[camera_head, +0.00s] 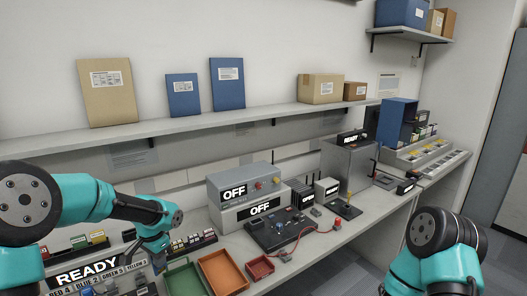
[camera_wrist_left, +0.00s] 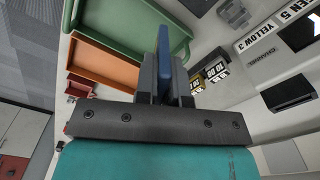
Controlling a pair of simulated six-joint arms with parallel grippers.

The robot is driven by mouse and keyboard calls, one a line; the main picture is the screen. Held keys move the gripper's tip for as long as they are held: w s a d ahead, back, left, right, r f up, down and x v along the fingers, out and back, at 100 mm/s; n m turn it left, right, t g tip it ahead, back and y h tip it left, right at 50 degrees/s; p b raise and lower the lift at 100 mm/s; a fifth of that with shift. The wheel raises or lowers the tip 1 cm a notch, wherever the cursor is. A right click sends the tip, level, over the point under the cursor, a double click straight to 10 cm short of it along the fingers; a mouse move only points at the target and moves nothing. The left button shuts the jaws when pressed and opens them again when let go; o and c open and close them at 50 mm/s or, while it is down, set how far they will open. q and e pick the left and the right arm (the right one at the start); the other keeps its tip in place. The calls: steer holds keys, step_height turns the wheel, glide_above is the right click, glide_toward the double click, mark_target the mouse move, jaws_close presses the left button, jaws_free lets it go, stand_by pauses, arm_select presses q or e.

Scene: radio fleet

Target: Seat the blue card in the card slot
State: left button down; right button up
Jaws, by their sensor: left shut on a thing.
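My left gripper (camera_head: 158,262) points down over the near left end of the bench, beside the green tray. In the left wrist view its fingers (camera_wrist_left: 164,88) are shut on a thin blue piece, the blue card (camera_wrist_left: 164,48), which stands out past the fingertips. The card does not show clearly in the head view. A dark unit with a slot-like opening (camera_wrist_left: 290,93) lies at the right of the wrist view, apart from the card; I cannot tell if it is the card slot. My right arm shows at lower right, its gripper out of frame.
A green tray (camera_head: 187,279), an orange tray (camera_head: 223,268) and a small red tray (camera_head: 260,266) stand right of the left gripper. A READY sign (camera_head: 87,271) is at its left. Grey OFF boxes (camera_head: 243,190) and a dark panel with a red cable stand farther right.

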arm_select(q)
steer(key=d+f+n, duration=0.2)
steer(key=d, duration=1.1)
steer(key=shift+w+f+n, duration=0.2)
steer(key=shift+f+n, duration=0.1)
steer(key=shift+f, duration=0.05)
steer(key=shift+a, duration=0.15)
